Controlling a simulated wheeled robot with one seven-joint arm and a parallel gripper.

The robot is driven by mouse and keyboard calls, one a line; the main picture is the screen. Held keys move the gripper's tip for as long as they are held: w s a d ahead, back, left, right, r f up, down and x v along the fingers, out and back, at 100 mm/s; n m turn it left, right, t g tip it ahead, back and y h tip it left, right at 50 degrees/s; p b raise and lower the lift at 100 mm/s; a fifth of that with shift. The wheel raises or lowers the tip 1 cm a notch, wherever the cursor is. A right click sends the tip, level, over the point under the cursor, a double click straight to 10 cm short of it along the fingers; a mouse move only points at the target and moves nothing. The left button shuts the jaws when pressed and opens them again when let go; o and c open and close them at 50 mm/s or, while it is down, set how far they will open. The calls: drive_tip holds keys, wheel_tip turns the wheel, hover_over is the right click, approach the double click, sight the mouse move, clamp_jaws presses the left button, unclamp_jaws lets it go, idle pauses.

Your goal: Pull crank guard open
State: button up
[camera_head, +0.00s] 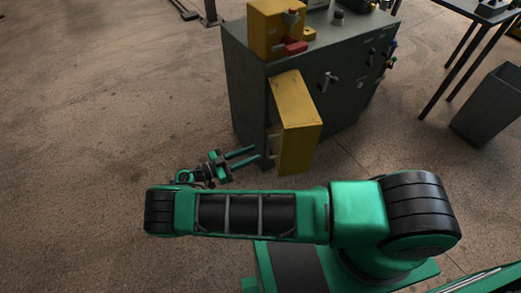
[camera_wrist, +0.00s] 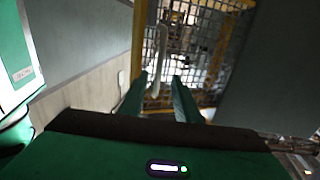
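The crank guard (camera_head: 298,125) is a yellow cover on the lower left part of a grey cabinet (camera_head: 305,50). In the wrist view the guard shows as a yellow frame with wire mesh (camera_wrist: 205,45). A pale upright bar handle (camera_wrist: 161,50) stands on its left side; it also shows in the head view (camera_head: 273,146). My gripper (camera_head: 252,156) is left of the guard, its two green fingers apart and pointing at the handle. In the wrist view the handle lies between the gripper's fingertips (camera_wrist: 160,80), and I see no finger touching it. Whatever is behind the mesh is unclear.
A yellow box (camera_head: 270,30) with a red lever (camera_head: 294,47) sits on the cabinet above the guard. Several knobs and valves are on the cabinet's right. A grey bin (camera_head: 490,108) and a table stand at right. Floor is clear at left.

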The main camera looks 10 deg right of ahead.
drive_tip(key=v, duration=0.2)
drive_tip(key=shift+a, duration=0.3)
idle(0.3)
